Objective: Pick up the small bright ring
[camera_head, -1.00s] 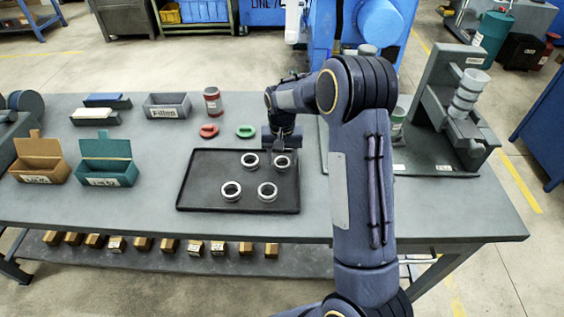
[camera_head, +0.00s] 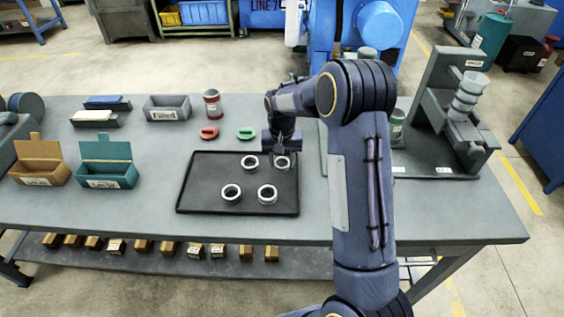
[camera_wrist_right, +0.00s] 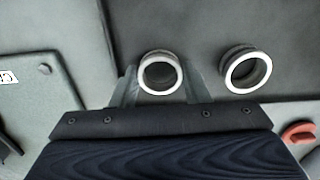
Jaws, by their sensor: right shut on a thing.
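Several bright metal rings lie on the black tray (camera_head: 205,180). The small ring (camera_head: 283,164) is at the tray's back right. My right gripper (camera_head: 282,157) reaches down over it, and in the right wrist view the ring (camera_wrist_right: 160,91) sits between the two fingers of the gripper (camera_wrist_right: 160,88), which are shut on it. Another ring (camera_head: 250,162) lies just left of it and also shows in the right wrist view (camera_wrist_right: 247,88). Two larger rings (camera_head: 231,193) (camera_head: 267,194) lie nearer the front. My left gripper is not in view.
Red (camera_head: 209,133) and green (camera_head: 245,132) pieces lie behind the tray. A grey box labelled Filled (camera_head: 167,113), a red can (camera_head: 213,104), and brown (camera_head: 40,170) and teal (camera_head: 108,172) boxes stand left.

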